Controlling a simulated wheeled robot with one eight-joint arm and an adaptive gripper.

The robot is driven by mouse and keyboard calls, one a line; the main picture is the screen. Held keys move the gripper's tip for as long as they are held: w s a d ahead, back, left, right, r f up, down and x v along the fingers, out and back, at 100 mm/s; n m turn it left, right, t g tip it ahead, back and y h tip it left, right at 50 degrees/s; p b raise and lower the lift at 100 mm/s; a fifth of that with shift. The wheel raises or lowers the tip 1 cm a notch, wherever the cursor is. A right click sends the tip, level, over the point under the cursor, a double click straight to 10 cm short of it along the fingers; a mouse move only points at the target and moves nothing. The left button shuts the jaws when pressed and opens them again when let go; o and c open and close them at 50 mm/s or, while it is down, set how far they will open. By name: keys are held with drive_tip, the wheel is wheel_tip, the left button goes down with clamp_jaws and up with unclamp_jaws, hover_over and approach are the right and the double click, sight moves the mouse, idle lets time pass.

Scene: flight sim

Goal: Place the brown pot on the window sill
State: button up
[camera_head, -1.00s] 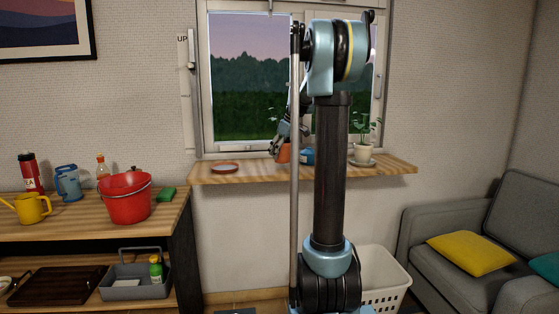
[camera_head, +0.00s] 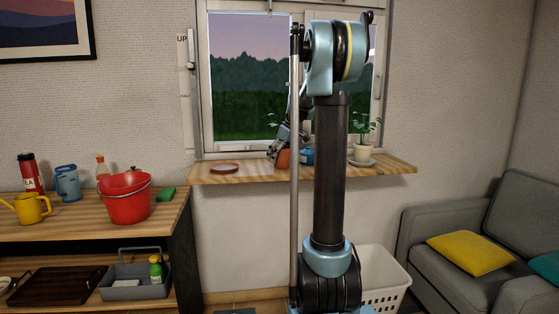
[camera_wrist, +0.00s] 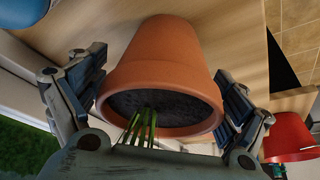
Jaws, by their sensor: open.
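The brown pot (camera_wrist: 165,65) is a terracotta pot with dark soil and a green stem; it fills the middle of the wrist view. In the head view the pot (camera_head: 284,158) is at the wooden window sill (camera_head: 205,176), partly hidden by my arm. My gripper (camera_wrist: 165,100) is open, with one finger on each side of the pot's rim. The gripper (camera_head: 279,148) also shows in the head view beside the pot. In the wrist view the pot's base appears against the sill's wooden surface; contact is hard to confirm.
The window (camera_head: 248,80) is behind. A red bucket (camera_head: 124,203) stands on the left counter. Bare sill lies around the saucer.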

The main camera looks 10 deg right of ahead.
drive_tip(key=v, duration=1.1)
drive_tip(key=shift+s+d+r, duration=0.1)
drive_tip(key=shift+r, duration=0.25)
drive_tip(key=s+a+f+m+h, duration=0.15)
drive_tip(key=s+f, duration=0.25)
drive_tip(key=s, duration=0.4)
drive_tip(key=s+a+f+m, duration=0.15)
drive_tip(key=s+f, duration=0.25)
drive_tip(key=s, duration=0.4)
drive_tip(key=s+f+m, duration=0.2)
drive_tip(key=s+f, duration=0.2)
drive_tip(key=s, duration=0.5)
drive_tip(key=s+d+f+m+g+h, duration=0.1)
drive_tip(key=s+f+m, duration=0.2)
drive_tip(key=s+f, duration=1.4)
drive_tip(key=shift+f+m+h, duration=0.25)
drive_tip(key=shift+m+h, duration=0.1)
drive_tip(key=shift+m, duration=0.05)
